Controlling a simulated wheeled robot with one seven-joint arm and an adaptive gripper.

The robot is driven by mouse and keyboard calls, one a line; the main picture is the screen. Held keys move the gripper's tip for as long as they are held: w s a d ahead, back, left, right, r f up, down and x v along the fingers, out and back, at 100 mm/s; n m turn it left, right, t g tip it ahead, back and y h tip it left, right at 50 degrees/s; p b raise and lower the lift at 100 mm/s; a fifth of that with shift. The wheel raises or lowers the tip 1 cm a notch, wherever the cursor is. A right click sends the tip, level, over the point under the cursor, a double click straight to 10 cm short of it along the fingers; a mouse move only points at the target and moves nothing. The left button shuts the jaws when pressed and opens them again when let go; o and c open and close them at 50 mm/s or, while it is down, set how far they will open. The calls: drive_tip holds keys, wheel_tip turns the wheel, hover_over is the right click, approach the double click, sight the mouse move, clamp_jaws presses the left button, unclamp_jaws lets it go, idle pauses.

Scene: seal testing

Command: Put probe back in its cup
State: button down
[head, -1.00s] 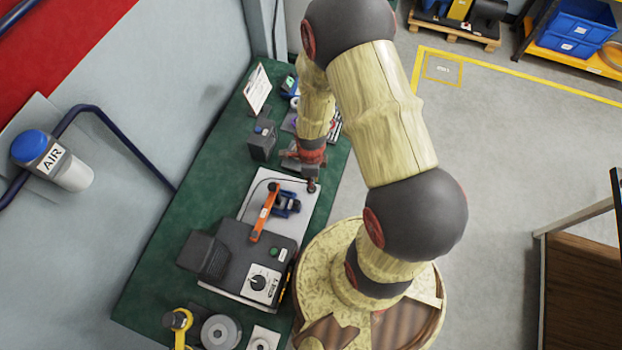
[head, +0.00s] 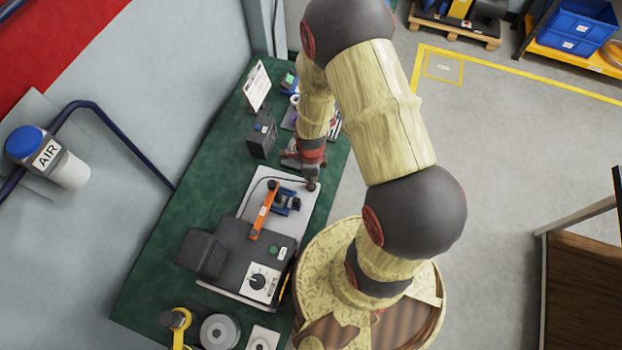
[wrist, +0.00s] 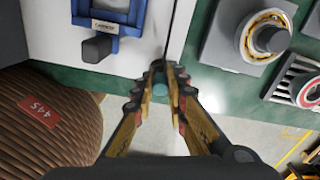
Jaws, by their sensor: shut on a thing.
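My gripper (wrist: 163,86) points down at the front edge of the green bench in the wrist view. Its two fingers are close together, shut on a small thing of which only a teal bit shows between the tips. I take this to be the probe (wrist: 160,91), but the fingers hide most of it. In the head view, my arm covers much of the area around the gripper, and a small dark round end (head: 311,186) shows below the wrist, over the white board's edge. I cannot make out the probe's cup for certain in either view.
In the wrist view, a grey block with a ringed bearing (wrist: 265,37) and a slotted holder (wrist: 292,75) stand at right.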

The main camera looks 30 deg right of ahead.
drive_tip(key=shift+f, duration=0.35)
drive_tip(key=c, duration=1.7)
unclamp_jaws()
drive_tip(key=shift+r+p, duration=2.75)
drive_tip(key=shift+r, duration=1.3)
